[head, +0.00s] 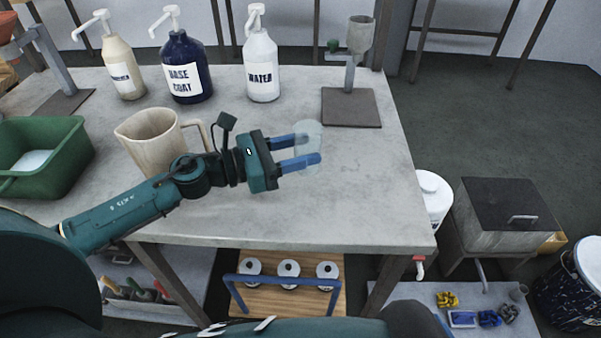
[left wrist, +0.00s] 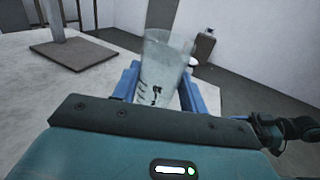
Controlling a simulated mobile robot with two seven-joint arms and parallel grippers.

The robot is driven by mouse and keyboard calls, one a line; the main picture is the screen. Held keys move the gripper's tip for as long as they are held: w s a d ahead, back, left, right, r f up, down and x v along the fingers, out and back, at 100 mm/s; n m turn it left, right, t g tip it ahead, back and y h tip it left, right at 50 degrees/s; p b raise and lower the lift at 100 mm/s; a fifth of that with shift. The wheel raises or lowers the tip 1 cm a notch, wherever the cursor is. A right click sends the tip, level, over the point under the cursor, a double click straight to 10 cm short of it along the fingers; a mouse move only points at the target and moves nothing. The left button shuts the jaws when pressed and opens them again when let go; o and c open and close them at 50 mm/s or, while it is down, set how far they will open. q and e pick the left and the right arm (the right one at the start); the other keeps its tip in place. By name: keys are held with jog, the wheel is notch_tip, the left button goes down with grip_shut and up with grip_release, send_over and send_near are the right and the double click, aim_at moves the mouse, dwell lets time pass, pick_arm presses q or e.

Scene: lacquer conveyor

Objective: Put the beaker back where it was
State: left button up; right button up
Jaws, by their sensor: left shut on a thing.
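The beaker (head: 309,132) is a small clear vessel with dark markings, which show in the left wrist view (left wrist: 160,72). My left gripper (head: 306,149) is shut on it, with one blue finger on each side. In the head view the beaker is over the right half of the grey table (head: 350,205); I cannot tell whether its base touches the top. It looks close to upright. My right gripper does not show in either view.
A stand with a dark square base (head: 351,108) holds a cup (head: 361,35) behind the gripper. Three pump bottles, including the water bottle (head: 262,72), stand at the back. A beige jug (head: 152,140) and green tub (head: 45,155) are left. The front right tabletop is clear.

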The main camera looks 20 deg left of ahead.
pick_arm(q)
jog(key=shift+f+b, duration=0.35)
jog(key=shift+f, duration=1.95)
jog(key=shift+f, duration=0.2)
jog(key=o, duration=1)
jog(key=shift+r, duration=0.1)
